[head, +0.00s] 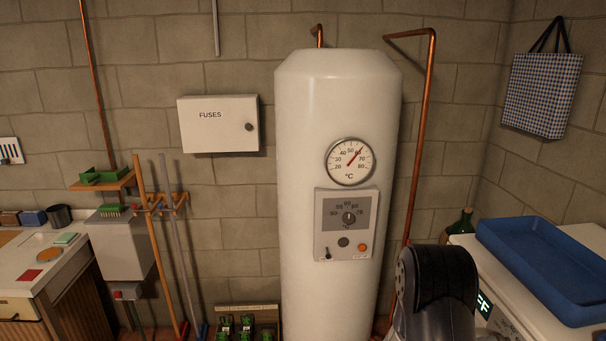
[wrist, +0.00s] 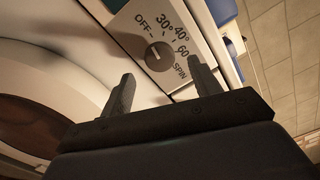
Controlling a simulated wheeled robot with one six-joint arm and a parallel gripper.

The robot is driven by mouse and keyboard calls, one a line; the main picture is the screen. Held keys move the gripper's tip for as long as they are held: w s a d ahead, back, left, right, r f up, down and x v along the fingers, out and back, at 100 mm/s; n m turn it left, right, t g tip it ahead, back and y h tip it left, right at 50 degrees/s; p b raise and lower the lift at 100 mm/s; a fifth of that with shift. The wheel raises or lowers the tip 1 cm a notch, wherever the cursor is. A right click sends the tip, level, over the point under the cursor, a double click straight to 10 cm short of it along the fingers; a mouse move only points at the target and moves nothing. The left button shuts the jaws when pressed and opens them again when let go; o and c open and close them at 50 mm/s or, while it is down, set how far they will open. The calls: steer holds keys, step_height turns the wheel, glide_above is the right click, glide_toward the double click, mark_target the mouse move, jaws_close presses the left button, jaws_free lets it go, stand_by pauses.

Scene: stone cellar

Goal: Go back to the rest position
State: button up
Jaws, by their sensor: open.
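My gripper (wrist: 161,72) is open and empty in the wrist view, its two dark fingers spread apart. Beyond the fingertips is a dark round dial (wrist: 158,55) on a white panel marked OFF, 30, 40, 60 and SPIN. The dial shows in the gap between the fingers, and I see no finger closed on it. A small light mark on the dial seems to face the OFF side. In the head view my dark arm rises at the lower right, in front of the white machine (head: 511,322); my gripper is hidden there.
A blue tray (head: 545,262) lies on the machine, with a green bottle (head: 461,222) behind it. A white boiler (head: 337,110) with a gauge and control panel stands left of my arm. Copper pipes (head: 420,140) run beside it. A counter (head: 20,270) and leaning poles are farther left.

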steer(key=d+p, duration=0.1)
steer(key=d, duration=0.4)
steer(key=a+m+b, duration=0.6)
steer(key=m+b, duration=0.2)
steer(key=m, duration=0.8)
steer(key=shift+a, duration=0.15)
stand_by(0.6)
